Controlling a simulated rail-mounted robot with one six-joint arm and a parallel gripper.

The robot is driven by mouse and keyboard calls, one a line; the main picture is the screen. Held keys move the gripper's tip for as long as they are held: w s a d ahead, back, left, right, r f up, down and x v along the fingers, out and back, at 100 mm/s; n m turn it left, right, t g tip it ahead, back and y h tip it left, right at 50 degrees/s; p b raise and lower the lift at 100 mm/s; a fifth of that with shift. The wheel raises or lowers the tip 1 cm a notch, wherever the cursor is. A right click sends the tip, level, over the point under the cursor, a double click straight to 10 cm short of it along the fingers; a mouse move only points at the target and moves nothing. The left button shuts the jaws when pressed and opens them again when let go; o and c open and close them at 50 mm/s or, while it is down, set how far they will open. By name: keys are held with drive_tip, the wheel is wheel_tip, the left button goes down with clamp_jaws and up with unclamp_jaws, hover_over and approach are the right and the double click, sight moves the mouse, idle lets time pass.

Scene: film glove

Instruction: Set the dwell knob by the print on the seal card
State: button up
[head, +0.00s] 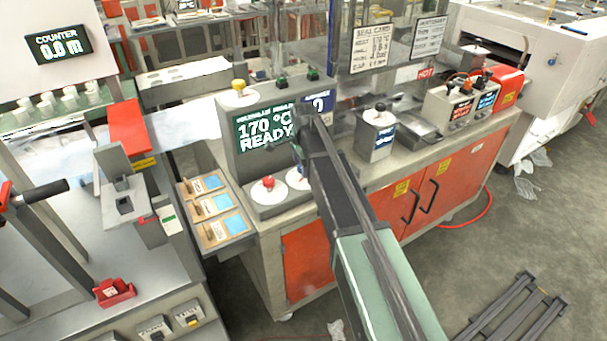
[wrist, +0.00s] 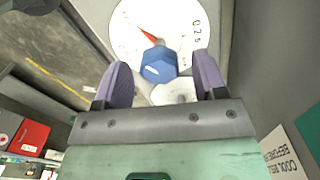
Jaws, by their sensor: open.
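The seal card (head: 372,48) hangs upright at the back of the machine in the head view; its small print is too fine to read surely. In the wrist view a blue knob (wrist: 158,65) sits on a white dial (wrist: 130,22) with a red pointer and printed numbers. My gripper (wrist: 160,62) is open, its two purple-grey fingers either side of the knob with gaps showing. In the head view my arm hides most of the gripper and part of a white dial (head: 295,178), beside a red knob (head: 268,183).
A green display (head: 264,132) reads 170 °C READY; a blue display (head: 319,102) beside it is partly covered by my arm. A shelf with blue-marked pouches (head: 212,205) juts out at the left.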

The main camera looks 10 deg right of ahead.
drive_tip(key=shift+r, duration=0.1)
drive_tip(key=c, duration=0.9)
